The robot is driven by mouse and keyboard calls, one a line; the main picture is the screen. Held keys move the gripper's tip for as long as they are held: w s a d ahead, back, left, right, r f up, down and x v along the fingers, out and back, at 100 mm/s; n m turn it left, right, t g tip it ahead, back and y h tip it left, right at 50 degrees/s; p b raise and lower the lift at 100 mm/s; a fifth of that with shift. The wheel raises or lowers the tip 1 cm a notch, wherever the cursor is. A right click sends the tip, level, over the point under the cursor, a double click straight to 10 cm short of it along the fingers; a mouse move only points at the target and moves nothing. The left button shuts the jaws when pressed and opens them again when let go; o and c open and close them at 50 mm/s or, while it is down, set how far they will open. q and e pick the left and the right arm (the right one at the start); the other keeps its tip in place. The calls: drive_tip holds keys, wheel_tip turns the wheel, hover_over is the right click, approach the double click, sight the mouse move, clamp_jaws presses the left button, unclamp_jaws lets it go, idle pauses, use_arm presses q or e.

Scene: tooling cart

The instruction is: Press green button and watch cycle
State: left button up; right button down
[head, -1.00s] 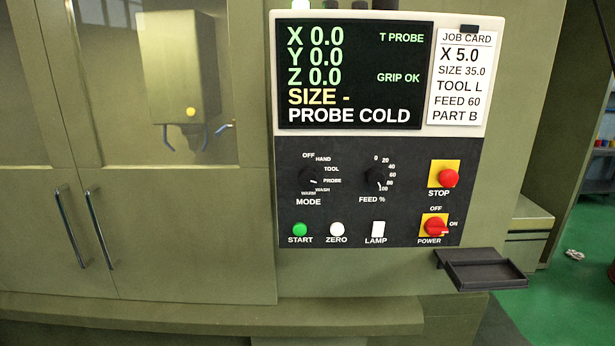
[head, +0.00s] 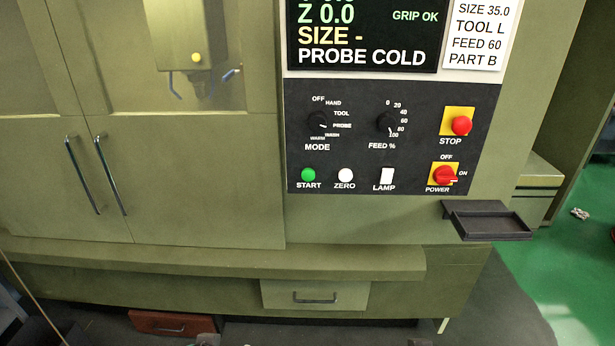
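The green START button (head: 308,175) sits at the lower left of the dark control panel (head: 345,95). A white ZERO button (head: 345,175) is just right of it. The screen (head: 362,35) above is cut off at the top and reads Z 0.0, GRIP OK, SIZE - and PROBE COLD. The MODE knob (head: 317,122) has its white mark pointing right and slightly down, near PROBE. The FEED knob (head: 387,122) points near 100. Neither gripper is recognisable; only small unclear dark shapes show along the bottom edge.
The red STOP button (head: 461,126), red POWER knob (head: 444,175) and white LAMP switch (head: 387,176) share the panel. A dark tray (head: 490,225) juts out at lower right. A ledge (head: 220,258) runs below the closed doors. A job card (head: 478,35) hangs beside the screen.

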use_arm(q)
clamp_jaws()
idle(1.1)
